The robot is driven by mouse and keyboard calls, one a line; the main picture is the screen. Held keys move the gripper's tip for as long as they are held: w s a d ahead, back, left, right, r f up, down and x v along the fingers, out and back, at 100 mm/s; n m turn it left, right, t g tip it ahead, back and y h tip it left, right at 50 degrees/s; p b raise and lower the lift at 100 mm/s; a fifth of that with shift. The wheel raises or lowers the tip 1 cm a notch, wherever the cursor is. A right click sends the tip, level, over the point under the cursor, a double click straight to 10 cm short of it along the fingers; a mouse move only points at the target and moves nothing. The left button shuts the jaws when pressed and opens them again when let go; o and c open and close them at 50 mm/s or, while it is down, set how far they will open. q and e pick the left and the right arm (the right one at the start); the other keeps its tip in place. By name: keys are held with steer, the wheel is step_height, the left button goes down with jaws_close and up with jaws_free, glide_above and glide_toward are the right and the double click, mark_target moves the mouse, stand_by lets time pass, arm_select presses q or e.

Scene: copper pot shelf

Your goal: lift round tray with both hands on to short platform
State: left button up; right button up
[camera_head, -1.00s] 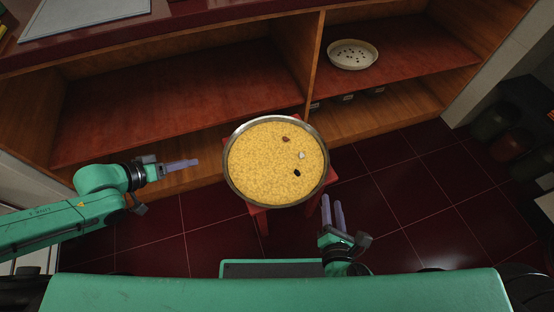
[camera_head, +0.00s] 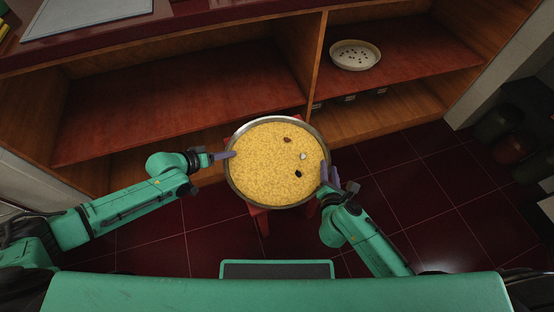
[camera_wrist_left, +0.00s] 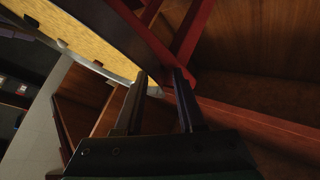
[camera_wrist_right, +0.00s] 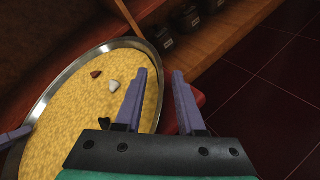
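The round tray (camera_head: 262,195) has a metal rim and is filled with yellow grains, with a few small dark and white bits on top. It sits on a red stool (camera_head: 259,216). My left gripper (camera_head: 229,155) is at the tray's left rim. In the left wrist view its fingers (camera_wrist_left: 160,75) are apart, with the rim close to the tips. My right gripper (camera_head: 330,170) is at the right rim. In the right wrist view its fingers (camera_wrist_right: 165,72) are apart on either side of the rim. I cannot tell whether either gripper touches it. No platform is clearly identifiable.
Behind the tray is a wooden shelf unit with a wide left shelf (camera_head: 170,98) that is empty. A pale round dish (camera_head: 356,66) with dark bits stands on the right shelf. Dark jars (camera_head: 497,122) stand at the far right. The tiled floor (camera_head: 430,190) at right is clear.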

arm_select(q)
jaws_close()
arm_select(e)
jaws_close()
arm_select(q)
steer(key=shift+d+r, duration=0.1)
steer(key=shift+d, duration=0.05)
stand_by(1.0)
